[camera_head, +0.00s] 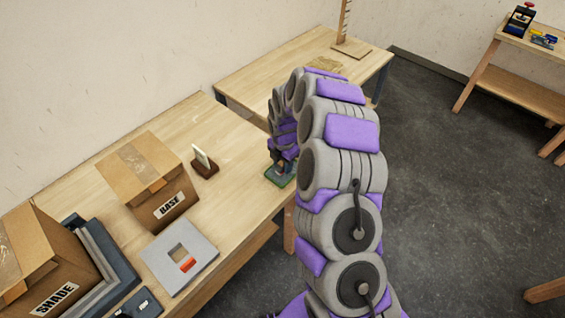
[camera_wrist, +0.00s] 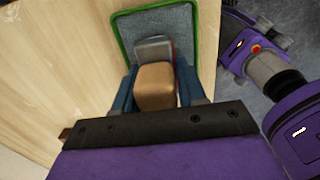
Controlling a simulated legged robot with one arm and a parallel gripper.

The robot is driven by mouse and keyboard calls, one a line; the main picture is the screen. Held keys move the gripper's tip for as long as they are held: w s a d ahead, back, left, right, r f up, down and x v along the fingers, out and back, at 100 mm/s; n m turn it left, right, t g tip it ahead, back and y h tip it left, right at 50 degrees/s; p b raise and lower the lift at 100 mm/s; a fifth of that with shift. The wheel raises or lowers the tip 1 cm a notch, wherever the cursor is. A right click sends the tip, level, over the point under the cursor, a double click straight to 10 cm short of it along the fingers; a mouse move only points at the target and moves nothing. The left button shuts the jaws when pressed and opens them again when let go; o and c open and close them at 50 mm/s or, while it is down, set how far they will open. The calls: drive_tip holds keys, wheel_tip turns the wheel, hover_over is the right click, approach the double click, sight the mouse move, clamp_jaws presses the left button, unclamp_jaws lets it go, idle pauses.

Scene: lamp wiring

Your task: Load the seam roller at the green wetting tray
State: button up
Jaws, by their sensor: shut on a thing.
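The green wetting tray (camera_head: 273,177) lies near the front edge of the wooden bench in the head view. In the wrist view it shows a green rim and a grey, speckled inner surface (camera_wrist: 151,24). My gripper (camera_wrist: 156,84) has its blue fingers shut on the seam roller, whose tan handle (camera_wrist: 156,86) is between them. A grey part with a bit of red shows beyond the handle, over the tray. I cannot tell whether the roller touches the tray surface. In the head view my gripper (camera_head: 281,164) is down at the tray, and the roller is mostly hidden.
A box marked BASE (camera_head: 165,196), a box marked SHADE (camera_head: 45,262), a grey square plate (camera_head: 160,262) and a small wooden stand with a white card (camera_head: 204,163) are left of my arm. A second bench (camera_head: 265,82) stands behind, a side table (camera_head: 530,85) at right.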

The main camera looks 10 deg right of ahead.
idle(0.4)
drive_tip(key=shift+r+p, duration=1.3)
drive_tip(key=shift+r, duration=2.2)
